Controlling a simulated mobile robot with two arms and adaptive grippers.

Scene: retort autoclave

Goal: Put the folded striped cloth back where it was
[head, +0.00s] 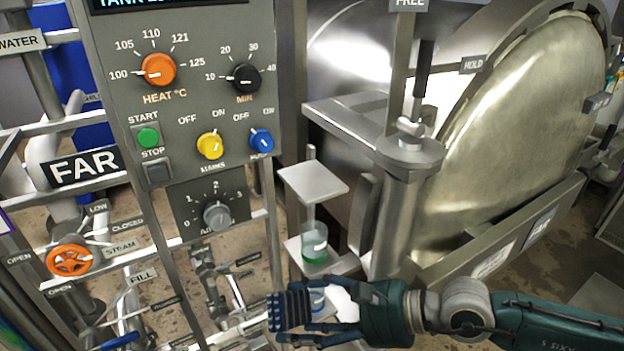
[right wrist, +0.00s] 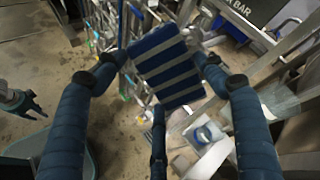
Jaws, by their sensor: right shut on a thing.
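The folded cloth, dark blue with light grey stripes, is in my right gripper (head: 318,312). In the head view the cloth (head: 291,311) is at the bottom centre, seen nearly edge-on, in front of the lower frame. In the right wrist view the cloth (right wrist: 163,62) lies flat-faced between the fingers, which are shut on it; it is held in the air. My left gripper (right wrist: 18,102) shows small at the left edge of the right wrist view, apart from the cloth; its jaw state is unclear.
A control panel (head: 182,100) stands left of centre, above pipes and valves. A small stand has an empty-looking top plate (head: 312,181) and a green-filled beaker (head: 314,243) below. The large round autoclave door (head: 520,130) is at the right. A blue-and-white container (right wrist: 203,134) stands below the cloth.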

